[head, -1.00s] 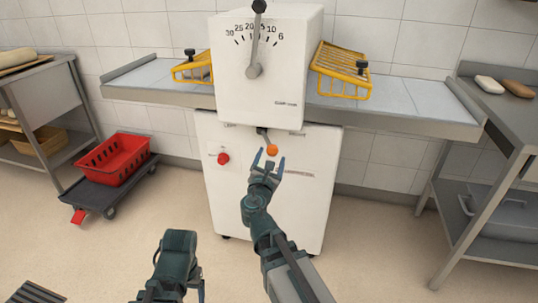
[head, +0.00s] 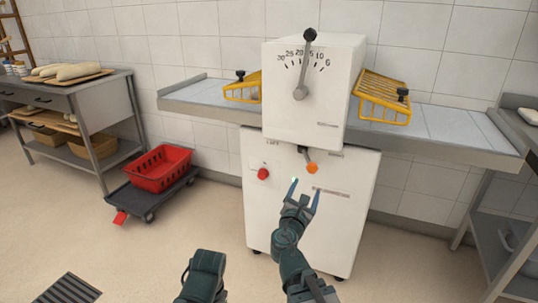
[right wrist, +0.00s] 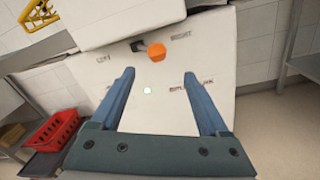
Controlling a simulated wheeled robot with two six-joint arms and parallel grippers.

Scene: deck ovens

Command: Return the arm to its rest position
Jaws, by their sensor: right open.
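My right gripper (head: 305,188) is open and empty in front of the lower white panel of the machine (head: 260,215). Its two blue fingers stand apart in the right wrist view (right wrist: 158,82), with nothing between them but the panel behind. An orange knob (head: 312,168) on a short dark lever sits just above the fingertips, apart from them; it also shows in the right wrist view (right wrist: 157,51). My left arm shows at the bottom of the head view; its fingertips are not clearly seen.
A red button (head: 263,174) is left of the lever. A dial lever (head: 303,70) is on the upper box. Yellow guards (head: 383,97) flank it over a grey bench. A red crate (head: 160,170) on a dolly stands left.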

